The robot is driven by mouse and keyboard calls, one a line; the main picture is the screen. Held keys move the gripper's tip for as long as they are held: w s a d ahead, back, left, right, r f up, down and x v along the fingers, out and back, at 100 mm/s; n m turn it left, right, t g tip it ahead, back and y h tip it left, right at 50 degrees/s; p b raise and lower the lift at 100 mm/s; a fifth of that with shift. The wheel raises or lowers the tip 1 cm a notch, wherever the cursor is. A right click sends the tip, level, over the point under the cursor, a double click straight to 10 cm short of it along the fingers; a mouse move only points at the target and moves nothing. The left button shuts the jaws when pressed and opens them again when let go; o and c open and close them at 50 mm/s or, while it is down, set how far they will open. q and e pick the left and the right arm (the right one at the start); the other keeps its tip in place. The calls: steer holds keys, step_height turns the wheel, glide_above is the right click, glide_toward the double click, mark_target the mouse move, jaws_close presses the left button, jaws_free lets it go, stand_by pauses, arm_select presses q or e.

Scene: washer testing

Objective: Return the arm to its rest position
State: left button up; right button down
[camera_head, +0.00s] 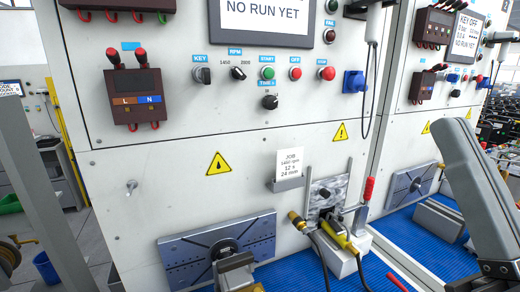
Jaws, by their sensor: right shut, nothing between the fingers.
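My right arm shows at the right edge as a thick grey link with a rounded upper end. My right gripper (499,270) is by the dark lower end of that link, at the bottom right corner; it is shut and empty, and its fingers are hard to make out. It is apart from the panel and from the fittings on the blue bench. My left arm and gripper are not in view.
A white test panel (150,185) fills the middle. Its slotted plate (180,256) and yellow-handled connector (343,240) stick out low. A red-handled lever (368,190) stands beside them. A second station with a grey block (440,220) stands near my right arm. The blue mat (290,272) has bare patches.

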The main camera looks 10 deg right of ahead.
step_height(320, 180, up, 32)
steer(key=p, duration=2.9)
